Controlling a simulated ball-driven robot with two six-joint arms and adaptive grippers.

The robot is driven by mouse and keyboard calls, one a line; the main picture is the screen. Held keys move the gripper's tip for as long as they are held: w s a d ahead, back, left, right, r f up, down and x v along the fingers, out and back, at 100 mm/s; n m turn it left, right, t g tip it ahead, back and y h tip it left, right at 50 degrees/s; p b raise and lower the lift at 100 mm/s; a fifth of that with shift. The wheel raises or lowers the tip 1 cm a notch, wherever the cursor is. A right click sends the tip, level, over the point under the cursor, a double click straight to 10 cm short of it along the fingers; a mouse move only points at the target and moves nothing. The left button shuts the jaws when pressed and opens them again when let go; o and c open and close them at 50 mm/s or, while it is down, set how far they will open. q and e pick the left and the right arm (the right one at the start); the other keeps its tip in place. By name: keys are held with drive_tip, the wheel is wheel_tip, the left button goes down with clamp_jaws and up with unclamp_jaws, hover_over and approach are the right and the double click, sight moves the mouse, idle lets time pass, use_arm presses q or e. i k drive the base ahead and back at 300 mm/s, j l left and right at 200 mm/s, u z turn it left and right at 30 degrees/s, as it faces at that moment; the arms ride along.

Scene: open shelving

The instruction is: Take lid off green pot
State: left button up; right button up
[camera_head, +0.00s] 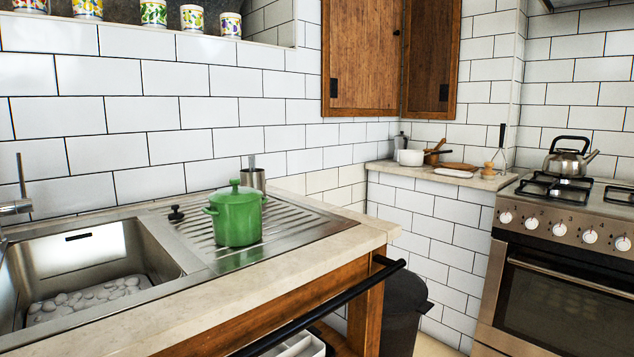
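The green pot (238,220) stands upright on the ribbed steel drainboard to the right of the sink. Its green lid (236,191) sits on top of it, with a round green knob at the centre. A small side handle shows on the pot's left and another on its right. Neither of my grippers shows in the head view.
A steel cup (253,180) stands close behind the pot. A black sink plug (176,214) lies left of it. The sink basin (90,260) is at left. A black rail (330,305) runs along the counter front. A kettle (568,160) sits on the stove at right.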

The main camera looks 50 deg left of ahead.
sight(235, 194)
drive_tip(key=i+u, duration=0.1)
drive_tip(key=i, duration=0.6)
drive_tip(key=i+l+u, duration=0.1)
drive_tip(key=i, duration=0.6)
drive_tip(key=i+l+u, duration=0.1)
drive_tip(key=i, duration=0.55)
drive_tip(key=i+l+u, duration=0.15)
drive_tip(key=u, duration=2.5)
